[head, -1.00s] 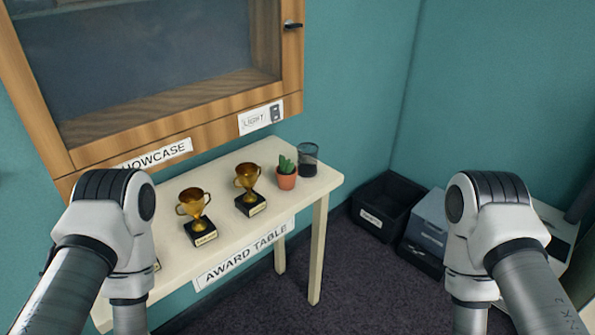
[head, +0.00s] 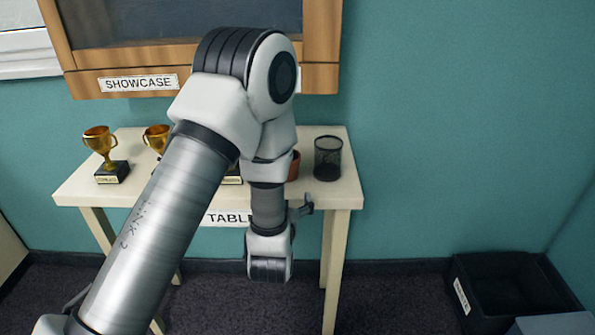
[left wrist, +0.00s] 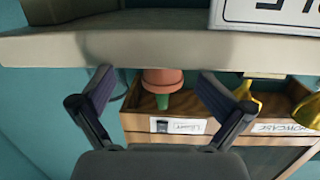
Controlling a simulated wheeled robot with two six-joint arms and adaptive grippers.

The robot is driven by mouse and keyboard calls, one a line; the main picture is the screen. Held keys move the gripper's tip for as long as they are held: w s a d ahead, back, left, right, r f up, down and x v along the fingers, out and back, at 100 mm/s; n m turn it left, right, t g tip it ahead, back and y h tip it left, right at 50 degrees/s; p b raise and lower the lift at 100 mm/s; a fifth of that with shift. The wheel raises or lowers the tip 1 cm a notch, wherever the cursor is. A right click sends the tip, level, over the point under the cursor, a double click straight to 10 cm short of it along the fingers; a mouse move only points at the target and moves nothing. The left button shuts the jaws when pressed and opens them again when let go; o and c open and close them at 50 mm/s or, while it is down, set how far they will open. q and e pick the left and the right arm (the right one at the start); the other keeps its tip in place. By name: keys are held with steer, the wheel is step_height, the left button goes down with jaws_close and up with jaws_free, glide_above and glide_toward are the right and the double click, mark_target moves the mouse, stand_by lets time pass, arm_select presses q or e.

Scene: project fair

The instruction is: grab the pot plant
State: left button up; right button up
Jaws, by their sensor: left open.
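The pot plant is a small green cactus in a terracotta pot on the white award table (head: 80,185). In the head view my left arm hides most of it, and only a sliver of the terracotta pot (head: 295,166) shows. The left wrist view is upside down; there the pot (left wrist: 163,80) and the green plant (left wrist: 163,101) stand beyond the table edge, between the fingers. My left gripper (left wrist: 155,78) is open and empty, short of the pot. In the head view a dark part of it (head: 304,208) shows at the table's front edge. My right gripper is out of view.
A black mesh cup (head: 328,158) stands just right of the pot. Gold trophies (head: 100,147) (head: 156,140) stand to its left. The wooden showcase (head: 320,78) hangs behind, above the table. A black bin (head: 505,290) is on the floor at right.

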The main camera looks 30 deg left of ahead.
arm_select(q)
steer(key=shift+n+t+y, duration=0.4)
steer(key=shift+t+y, duration=0.2)
steer(key=shift+t, duration=0.2)
steer(key=w+r, duration=0.1)
steer(key=w+a+r, duration=0.1)
steer(key=r, duration=0.1)
steer(key=w+a+r, duration=0.1)
steer(key=r, duration=0.1)
steer(key=shift+w+p, duration=0.1)
steer(key=shift+p, duration=0.2)
steer(key=x, duration=0.5)
steer(key=shift+w+f, duration=0.1)
steer(key=shift+f, duration=0.05)
steer(key=shift+w+a+f, duration=0.1)
steer(key=shift+w+a, duration=0.05)
steer(key=shift+a, duration=0.05)
steer(key=shift+d, duration=0.1)
steer(key=c, duration=1.4)
